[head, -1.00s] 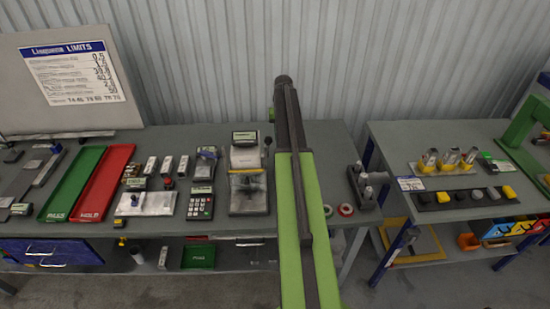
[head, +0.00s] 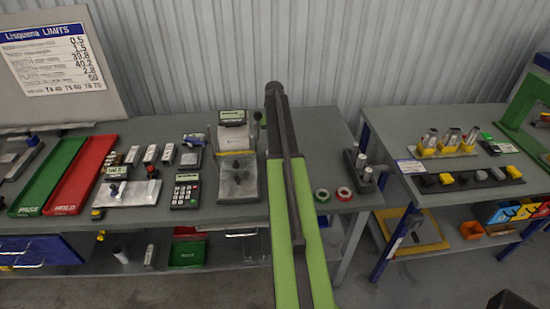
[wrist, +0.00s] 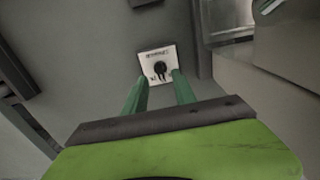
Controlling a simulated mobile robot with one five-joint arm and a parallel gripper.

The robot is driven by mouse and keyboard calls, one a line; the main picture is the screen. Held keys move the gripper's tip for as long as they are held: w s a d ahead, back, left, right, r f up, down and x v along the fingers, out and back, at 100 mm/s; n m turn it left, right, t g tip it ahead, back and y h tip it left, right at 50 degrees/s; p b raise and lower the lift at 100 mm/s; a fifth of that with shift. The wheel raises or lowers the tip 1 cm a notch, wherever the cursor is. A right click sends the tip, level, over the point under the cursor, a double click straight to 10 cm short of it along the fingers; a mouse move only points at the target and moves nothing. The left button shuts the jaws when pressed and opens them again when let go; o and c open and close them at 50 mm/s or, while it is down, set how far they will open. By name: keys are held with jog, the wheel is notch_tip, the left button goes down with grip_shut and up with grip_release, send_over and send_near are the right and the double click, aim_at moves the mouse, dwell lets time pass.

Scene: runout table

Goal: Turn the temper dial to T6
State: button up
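In the wrist view a small white plate (wrist: 156,58) with a round black dial (wrist: 159,67) sits on a grey surface. I take this as the temper dial. Dark marks show on the plate, but its lettering is too small to read, so I cannot tell the setting. My gripper (wrist: 159,78) has two green fingers spread apart, with nothing between them. The dial shows just beyond and between the fingertips; I cannot tell the remaining distance. In the head view my green arm reaches forward over the table, and I cannot make out the fingers or the dial.
A tester with a display (head: 238,165) stands left of my arm on the grey table (head: 150,219). Red and green trays lie farther left. Two tape rolls and a dark holder (head: 362,165) stand right of my arm. A second table (head: 415,120) is beyond a gap.

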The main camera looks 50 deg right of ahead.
notch_tip(320, 180, down, 4)
jog(key=b, duration=0.2)
jog(key=shift+f+b, duration=0.15)
jog(key=shift+b, duration=0.15)
